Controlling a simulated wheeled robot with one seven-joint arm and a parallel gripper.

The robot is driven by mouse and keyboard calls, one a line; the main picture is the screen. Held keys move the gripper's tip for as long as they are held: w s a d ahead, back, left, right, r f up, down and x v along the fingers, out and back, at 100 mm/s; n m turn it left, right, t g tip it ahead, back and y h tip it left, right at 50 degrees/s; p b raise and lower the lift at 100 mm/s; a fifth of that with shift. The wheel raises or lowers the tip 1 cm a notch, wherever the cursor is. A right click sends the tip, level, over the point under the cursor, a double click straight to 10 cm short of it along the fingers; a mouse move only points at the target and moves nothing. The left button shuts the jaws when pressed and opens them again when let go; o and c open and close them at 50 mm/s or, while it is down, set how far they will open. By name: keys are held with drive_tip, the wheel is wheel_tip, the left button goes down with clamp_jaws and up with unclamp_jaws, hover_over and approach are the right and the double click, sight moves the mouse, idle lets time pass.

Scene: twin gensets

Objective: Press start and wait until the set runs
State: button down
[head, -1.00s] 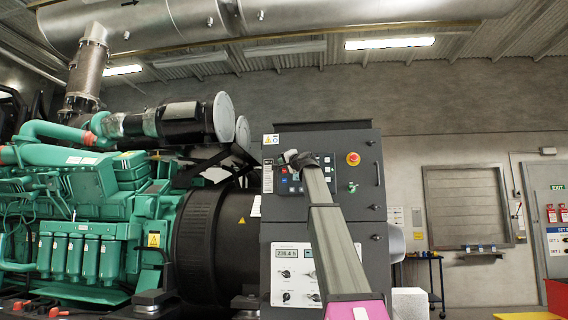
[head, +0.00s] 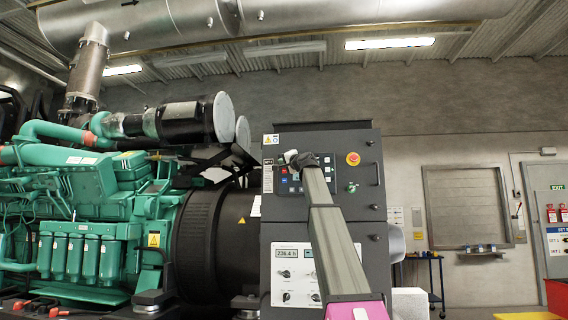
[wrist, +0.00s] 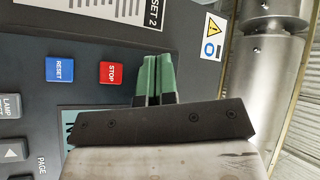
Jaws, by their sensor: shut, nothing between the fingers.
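The grey control cabinet (head: 330,140) of the green genset (head: 100,190) faces me, with its small control panel behind my gripper (head: 291,158). In the wrist view my gripper (wrist: 152,60) is shut and empty, its green fingertips together at the panel face, just right of the red STOP button (wrist: 112,73). The blue RESET button (wrist: 60,69) lies further left. No start button shows; the fingers cover the panel there. I cannot tell whether the fingertips touch it. No clear sign shows whether the set is running.
A red emergency stop on yellow (head: 353,159) sits on the cabinet right of the panel. A lower white panel (head: 292,276) carries a readout and knobs. A blue trolley (head: 428,275) stands to the right. A silver exhaust pipe (head: 150,30) runs overhead.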

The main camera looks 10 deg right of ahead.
drive_tip(key=shift+w, duration=0.2)
drive_tip(key=shift+s, duration=0.15)
idle(0.3)
drive_tip(key=shift+s+a, duration=0.25)
drive_tip(key=shift+s, duration=0.5)
drive_tip(key=shift+s, duration=0.1)
drive_tip(key=s, duration=0.1)
drive_tip(key=s+a, duration=0.1)
drive_tip(key=s, duration=0.3)
drive_tip(key=shift+s+a, duration=0.25)
drive_tip(key=shift+a, duration=0.15)
idle(0.5)
